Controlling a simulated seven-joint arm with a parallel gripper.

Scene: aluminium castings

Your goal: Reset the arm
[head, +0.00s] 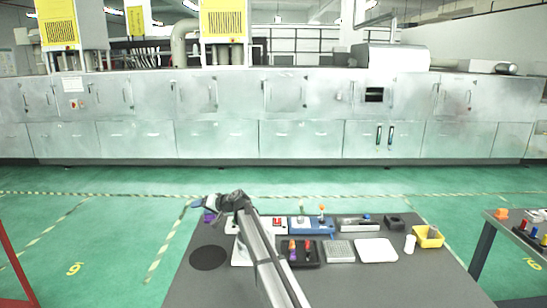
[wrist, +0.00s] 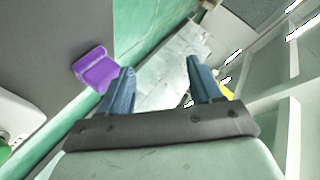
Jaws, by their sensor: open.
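My gripper (head: 198,203) is at the far left edge of the grey table (head: 340,285) in the head view, at the end of my outstretched arm. In the wrist view my gripper (wrist: 160,66) shows two blue fingers standing well apart, with nothing between them. A purple object (wrist: 95,68) lies on the table to the left of the fingers, apart from them. It also shows in the head view as a small purple patch (head: 209,217) just below my gripper. My arm hides part of the table's middle.
A black round disc (head: 208,257) lies at the table's left. A dark tray with coloured pieces (head: 303,262), a grey grid block (head: 340,251), a white tray (head: 376,250) and a yellow bin (head: 428,240) stand rightward. The front of the table is clear. Another table (head: 490,225) stands right.

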